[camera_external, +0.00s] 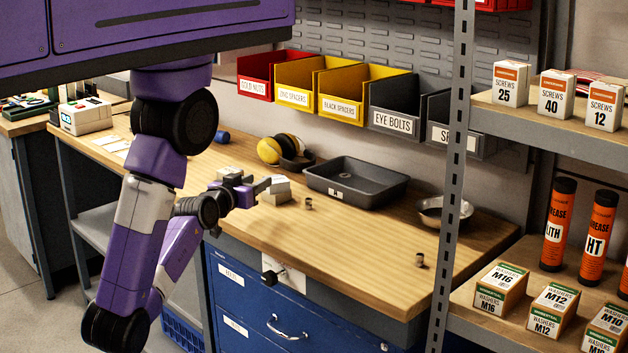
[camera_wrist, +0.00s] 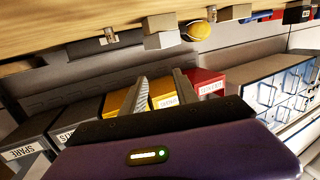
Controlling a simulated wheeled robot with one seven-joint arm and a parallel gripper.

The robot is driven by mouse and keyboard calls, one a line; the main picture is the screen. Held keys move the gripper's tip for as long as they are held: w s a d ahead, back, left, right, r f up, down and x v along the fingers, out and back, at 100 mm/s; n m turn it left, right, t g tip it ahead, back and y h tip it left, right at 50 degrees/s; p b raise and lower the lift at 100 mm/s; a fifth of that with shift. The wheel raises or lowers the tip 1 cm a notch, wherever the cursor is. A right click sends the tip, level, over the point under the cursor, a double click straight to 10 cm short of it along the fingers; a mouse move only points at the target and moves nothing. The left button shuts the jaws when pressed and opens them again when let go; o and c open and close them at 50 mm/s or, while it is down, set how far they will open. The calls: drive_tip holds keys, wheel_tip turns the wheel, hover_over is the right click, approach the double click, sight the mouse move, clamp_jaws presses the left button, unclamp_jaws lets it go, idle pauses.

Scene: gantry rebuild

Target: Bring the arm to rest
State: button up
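My gripper (camera_external: 256,184) hangs over the left part of the wooden workbench (camera_external: 370,232), low near its front edge. In the wrist view, my gripper's two fingers (camera_wrist: 158,79) stand apart with nothing between them. A small pale box (camera_external: 277,190) shows just beyond the gripper; I cannot tell how far apart they are. My arm is bent, with its elbow low in front of the bench. The wrist view is turned over, with the bench at the top and the bins below.
A dark tray (camera_external: 357,182), a metal bowl (camera_external: 445,211), small metal pieces (camera_external: 420,260) and yellow ear defenders (camera_external: 270,149) are on the bench. Bins (camera_external: 341,95) hang behind. A grey shelf post (camera_external: 452,180) stands at right, beside shelves with boxes and orange tubes.

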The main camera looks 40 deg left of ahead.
drive_tip(key=s+d+f+m+h, duration=0.2)
drive_tip(key=s+d+f, duration=0.1)
drive_tip(key=s+d, duration=0.5)
drive_tip(key=s+d+f+m+g+h, duration=0.1)
drive_tip(key=s+d+f+m+h, duration=0.1)
drive_tip(key=s+d, duration=0.7)
drive_tip(key=shift+s+d+f+h, duration=0.25)
drive_tip(key=shift+d+f+h, duration=0.6)
drive_tip(key=shift+d, duration=0.25)
drive_tip(key=shift+o, duration=0.4)
